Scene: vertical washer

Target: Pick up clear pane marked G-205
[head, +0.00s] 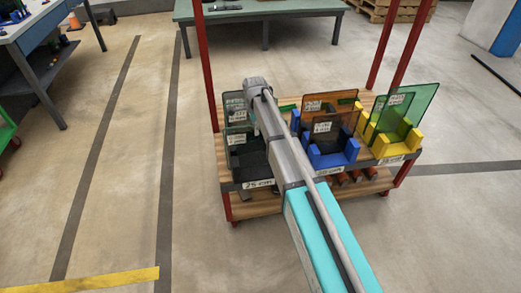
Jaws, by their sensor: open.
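A cart carries several upright panes with small white labels, too small to read, so I cannot tell which is G-205. In the black rack (251,163) at the left stand greyish see-through panes, one at the back (234,106) and one in front (238,137). The blue rack (335,158) in the middle holds brown and dark tinted panes (330,103). The yellow rack (390,149) at the right holds green tinted panes (418,103). My arm reaches over the cart between the black and blue racks and hides part of both. My gripper's fingers do not show.
The wooden cart (225,150) has red upright posts (205,65) at its corners and a lower shelf. A green-topped table (265,13) stands behind. A workbench (40,20) is at the upper left. The floor left of the cart is clear.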

